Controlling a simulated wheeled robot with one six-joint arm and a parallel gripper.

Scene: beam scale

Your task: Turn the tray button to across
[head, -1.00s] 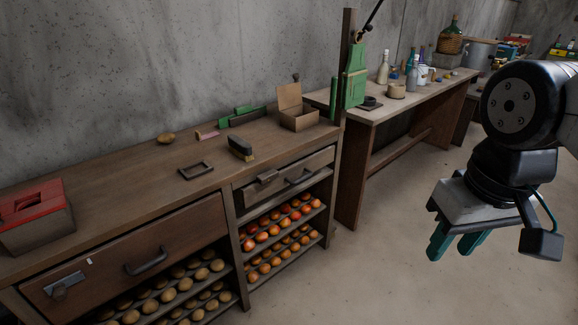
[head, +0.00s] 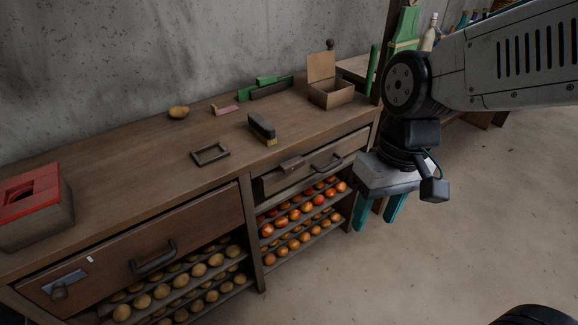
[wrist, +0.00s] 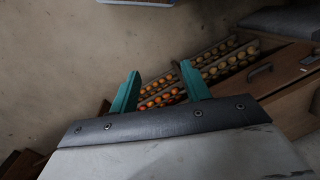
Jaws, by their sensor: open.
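No part is marked as the tray button. I cannot tell which is the button or how either is turned. My gripper (head: 377,218) is open and empty, pointing down in front of the bench's right end, apart from both. In the wrist view, my fingers (wrist: 160,72) are spread with nothing between them.
The wooden bench (head: 110,185) holds a red-topped box (head: 38,215), a dark frame (head: 210,153), a brush (head: 262,128) and an open carton (head: 330,95). Fruit racks (head: 300,215) lie below the right drawer. The floor (head: 460,215) in front is clear.

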